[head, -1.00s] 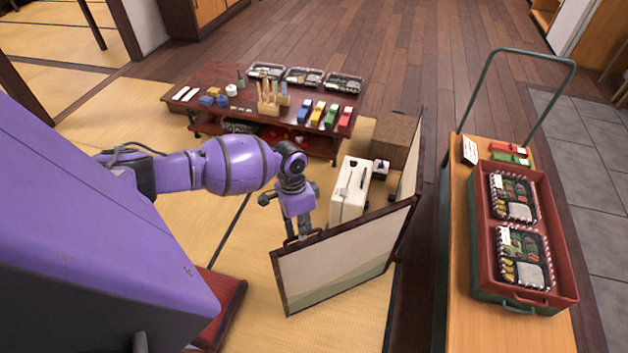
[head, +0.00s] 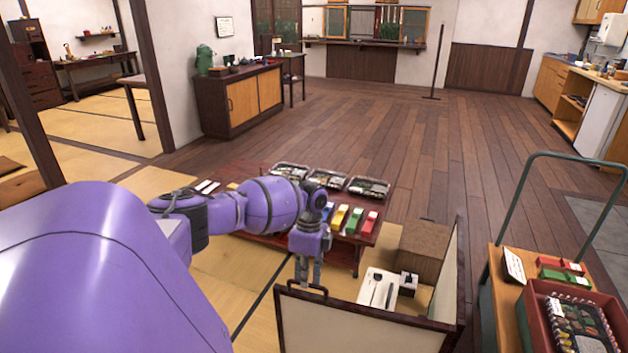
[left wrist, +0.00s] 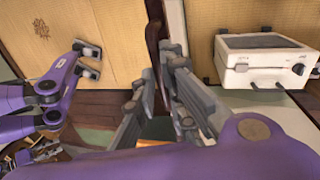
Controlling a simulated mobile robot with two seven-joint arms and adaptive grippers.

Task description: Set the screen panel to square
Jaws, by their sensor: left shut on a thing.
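The folding screen has a pale front panel (head: 355,327) in a dark frame, with a second panel (head: 447,275) angled away at its right edge. My left gripper (head: 310,284) is at the front panel's upper left edge, shut on a dark handle there. In the left wrist view its fingers (left wrist: 160,98) close around the dark frame piece (left wrist: 153,45). The lower part of the screen is cut off in the head view. My right gripper (left wrist: 89,59) shows only in the left wrist view, with its fingertips apart and nothing between them.
A white stove-like case (head: 379,289) and a brown box (head: 421,250) stand inside the screen's angle. Behind is a low table (head: 345,256) with lunch trays and coloured blocks. A cart (head: 508,318) with a red crate (head: 528,312) stands at the right. Wooden floor beyond is clear.

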